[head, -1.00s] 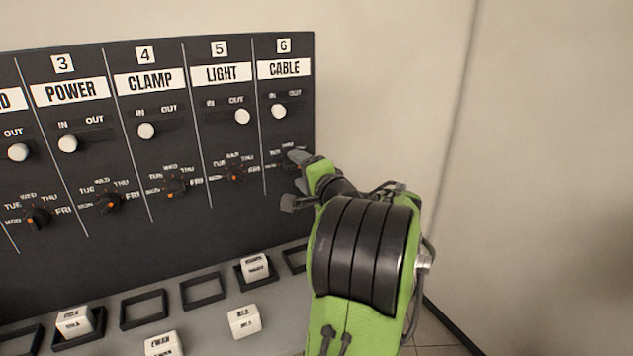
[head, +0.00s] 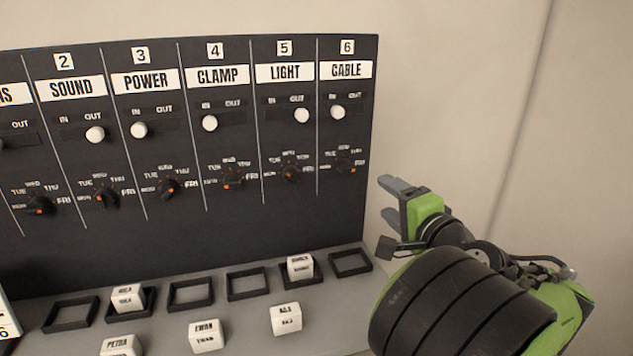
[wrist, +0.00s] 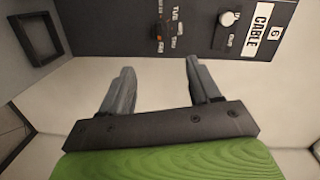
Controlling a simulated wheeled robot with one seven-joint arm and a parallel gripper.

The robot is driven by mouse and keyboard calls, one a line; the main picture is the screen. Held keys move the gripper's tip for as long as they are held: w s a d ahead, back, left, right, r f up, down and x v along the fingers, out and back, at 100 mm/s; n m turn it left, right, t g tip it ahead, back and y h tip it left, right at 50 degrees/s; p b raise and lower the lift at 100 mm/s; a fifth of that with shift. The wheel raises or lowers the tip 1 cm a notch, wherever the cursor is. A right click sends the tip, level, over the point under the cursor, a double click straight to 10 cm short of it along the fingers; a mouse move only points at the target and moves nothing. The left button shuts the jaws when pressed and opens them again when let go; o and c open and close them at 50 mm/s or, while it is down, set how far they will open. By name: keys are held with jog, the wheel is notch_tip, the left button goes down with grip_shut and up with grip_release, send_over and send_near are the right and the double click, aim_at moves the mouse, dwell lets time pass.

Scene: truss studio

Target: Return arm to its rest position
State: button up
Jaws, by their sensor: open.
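My gripper (head: 392,203) is at the right of the head view, beside the right edge of the dark panel (head: 200,225) and apart from it. In the wrist view, my gripper (wrist: 157,85) has its two grey fingers spread with nothing between them. The CABLE knob (head: 347,163) is in column 6, up and left of the fingers. Its orange mark is at the lower right, near FRI. The CABLE slider (head: 338,112) is a white button at the left, IN end of its slot. Both also show at the top of the wrist view.
A grey ledge (head: 215,318) below the panel carries several black square frames. White cubes sit in some frames, such as one below LIGHT (head: 300,267); others, such as the cube (head: 286,319), stand in front. The pale wall (head: 460,90) right of the panel is clear.

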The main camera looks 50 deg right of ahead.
jog(key=w+a+f+n+g+y+p, duration=0.1)
jog(key=w+a+f+n+g+y, duration=0.15)
jog(key=w+a+n+y, duration=0.8)
jog(key=s+a+f+n+g+h+p, duration=0.1)
jog(key=a+f+n+g+h, duration=0.2)
jog(key=a, duration=1.2)
jog(key=s+a+f+n+g, duration=0.2)
jog(key=s+a+n, duration=0.2)
jog(key=s, duration=0.2)
jog(key=s+a+f+n+g+p, duration=0.1)
jog(key=s+a+f+n+g, duration=0.1)
jog(key=s, duration=0.4)
jog(key=shift+s+a+f+n, duration=0.15)
jog(key=shift+a+f+n, duration=0.65)
jog(key=shift+a, duration=0.2)
